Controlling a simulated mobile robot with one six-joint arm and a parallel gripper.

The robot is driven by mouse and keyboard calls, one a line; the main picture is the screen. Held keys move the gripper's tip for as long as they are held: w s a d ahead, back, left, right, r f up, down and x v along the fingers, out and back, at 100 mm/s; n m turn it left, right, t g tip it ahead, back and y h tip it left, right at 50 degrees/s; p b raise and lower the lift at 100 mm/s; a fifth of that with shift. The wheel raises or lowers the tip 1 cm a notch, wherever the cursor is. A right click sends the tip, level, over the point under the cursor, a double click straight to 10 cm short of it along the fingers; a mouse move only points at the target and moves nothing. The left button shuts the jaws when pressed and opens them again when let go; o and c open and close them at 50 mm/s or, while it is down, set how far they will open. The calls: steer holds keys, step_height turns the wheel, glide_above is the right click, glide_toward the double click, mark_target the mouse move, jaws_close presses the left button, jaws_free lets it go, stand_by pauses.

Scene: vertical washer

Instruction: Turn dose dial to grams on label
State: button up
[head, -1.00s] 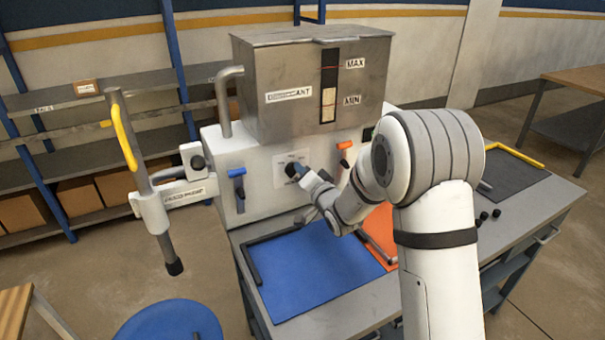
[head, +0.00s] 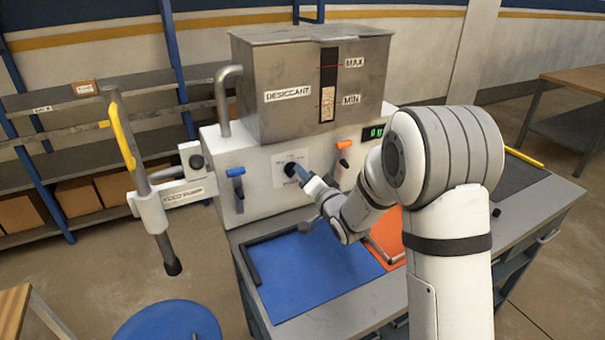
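The dose dial (head: 290,169) is a dark round knob on a pale panel at the front of the white machine (head: 262,168). My gripper (head: 299,171) is at the dial, its fingertips close to or touching it. The gripper's body hides part of the dial, and I cannot tell whether the fingers are closed on it. The markings around the dial are too small to read. A metal hopper (head: 290,95) above bears a label (head: 288,94) reading DESICCANT. I see no readable grams label.
A blue lever (head: 236,178) is left of the dial, and an orange-topped lever (head: 343,152) is right of it. Blue (head: 310,268) and orange mats (head: 388,238) lie on the table below.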

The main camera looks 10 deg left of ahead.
steer(key=v, duration=0.5)
steer(key=shift+b, duration=0.3)
steer(key=shift+d, duration=0.1)
steer(key=s+d+r+g+h, duration=0.1)
steer(key=s+d+g+h, duration=0.1)
steer(key=s+d+h, duration=0.35)
steer(key=s+d+g+h, duration=0.2)
steer(key=d+h, duration=0.1)
steer(key=d, duration=0.5)
steer(key=s+d+n+g, duration=0.1)
steer(key=s+d+g, duration=0.2)
steer(key=s, duration=0.9)
steer(key=s+d+n+g+h+p, duration=0.1)
steer(key=s+g, duration=0.4)
steer(key=s, duration=0.7)
steer(key=shift+d+r+n, duration=0.2)
steer(key=shift+d+n, duration=0.5)
steer(key=shift+d, duration=0.55)
steer(key=shift+c, duration=0.4)
